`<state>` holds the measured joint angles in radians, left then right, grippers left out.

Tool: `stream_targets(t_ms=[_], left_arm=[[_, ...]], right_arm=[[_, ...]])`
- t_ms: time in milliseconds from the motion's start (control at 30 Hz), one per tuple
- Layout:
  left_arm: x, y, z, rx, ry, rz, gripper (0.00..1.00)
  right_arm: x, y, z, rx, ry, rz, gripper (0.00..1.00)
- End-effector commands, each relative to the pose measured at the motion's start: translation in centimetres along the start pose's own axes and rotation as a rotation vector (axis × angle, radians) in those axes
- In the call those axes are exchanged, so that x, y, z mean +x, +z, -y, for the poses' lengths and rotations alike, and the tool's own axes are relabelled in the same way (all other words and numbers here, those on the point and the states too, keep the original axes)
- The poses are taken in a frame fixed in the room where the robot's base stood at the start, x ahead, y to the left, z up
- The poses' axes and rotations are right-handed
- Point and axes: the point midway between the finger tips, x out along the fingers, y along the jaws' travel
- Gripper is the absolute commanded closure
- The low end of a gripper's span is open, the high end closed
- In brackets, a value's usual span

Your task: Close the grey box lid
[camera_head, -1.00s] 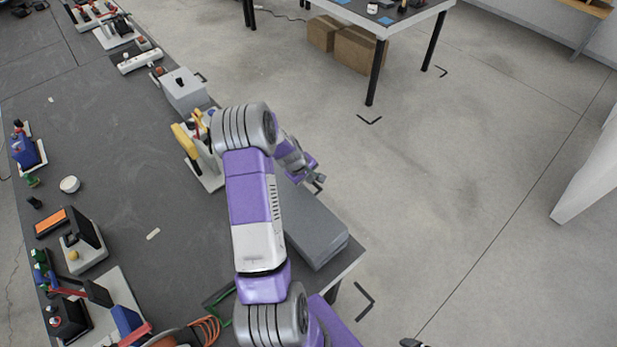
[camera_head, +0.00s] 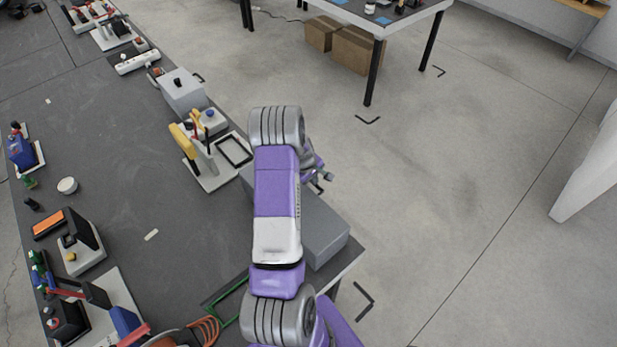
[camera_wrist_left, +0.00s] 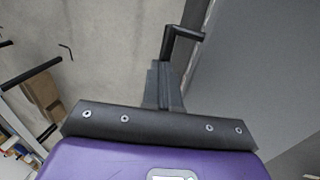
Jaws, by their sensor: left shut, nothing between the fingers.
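The grey box (camera_head: 325,237) stands at the right edge of the dark workbench in the head view. My left arm hides much of it, and I cannot tell how far its lid is open. My left gripper (camera_head: 322,181) is shut and empty, beside the box's far right side, out past the bench edge. In the left wrist view the fingers (camera_wrist_left: 184,34) lie close to a large grey surface of the box (camera_wrist_left: 262,75); I cannot tell whether they touch it. My right gripper is not in view.
On the workbench (camera_head: 130,190) a stand with yellow-handled tools (camera_head: 205,160) and a small grey box (camera_head: 182,92) sit left of my arm. Orange cable coils (camera_head: 205,328) lie near the front. The floor to the right is open; another table (camera_head: 385,22) stands beyond.

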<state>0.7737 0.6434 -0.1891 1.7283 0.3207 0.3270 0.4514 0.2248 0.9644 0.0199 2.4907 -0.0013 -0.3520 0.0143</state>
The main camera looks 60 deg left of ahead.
Motion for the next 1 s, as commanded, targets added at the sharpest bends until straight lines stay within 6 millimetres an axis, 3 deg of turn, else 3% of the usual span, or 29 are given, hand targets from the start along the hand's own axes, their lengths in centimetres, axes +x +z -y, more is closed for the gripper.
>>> stream_targets(t_ms=[167, 300, 700, 1000], left_arm=[[-1.9, 0.1, -0.2, 0.002, -0.002, -0.003, 1.0], [-4.8, 0.5, -0.9, 0.007, 0.002, -0.002, 1.0], [-12.7, 0.5, -1.6, 0.008, 0.005, -0.002, 1.0], [-14.1, 0.5, -1.6, 0.006, 0.001, 0.001, 1.0]], right_arm=[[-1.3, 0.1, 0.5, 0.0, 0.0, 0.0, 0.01], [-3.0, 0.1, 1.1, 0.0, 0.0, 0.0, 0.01], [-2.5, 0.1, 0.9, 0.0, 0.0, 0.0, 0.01], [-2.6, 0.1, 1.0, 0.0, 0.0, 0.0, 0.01]])
